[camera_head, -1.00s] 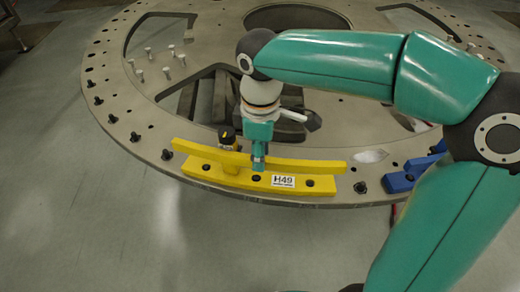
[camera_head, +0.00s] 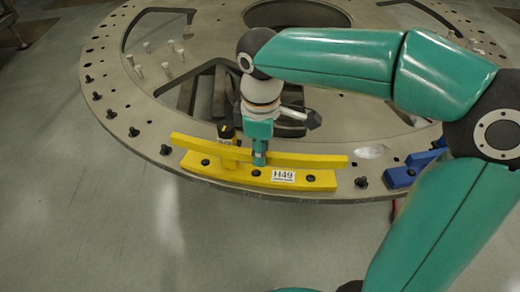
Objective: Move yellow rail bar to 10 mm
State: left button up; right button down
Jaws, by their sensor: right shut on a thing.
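The yellow rail bar (camera_head: 310,159) is long and slim and runs along the plate's near rim, behind and partly above a yellow base block (camera_head: 225,171) with a white H49 label. A gap shows between bar and base toward the right end. My right gripper (camera_head: 259,158) points down and is shut on the bar near its middle; its fingertips are small and partly merge with the bar. A black-topped knob (camera_head: 226,130) stands behind the bar, left of the gripper. No 10 mm mark can be read. My left gripper is out of view.
The grey turret plate (camera_head: 140,105) has large cutouts, dark bolts along its rim and several upright pins at the back left. A blue block (camera_head: 399,178) sits on the rim at the right, partly behind my right arm. The floor in front is clear.

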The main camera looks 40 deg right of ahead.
jog(key=shift+a+f+b, duration=0.1)
jog(key=shift+f+b, duration=0.65)
jog(key=shift+f, duration=0.3)
dwell(0.7)
jog(key=c, duration=1.2)
grip_release()
jog(key=shift+r, duration=0.1)
notch_tip(320, 180, up, 7)
jog(key=p, duration=0.6)
jog(key=shift+p, duration=0.35)
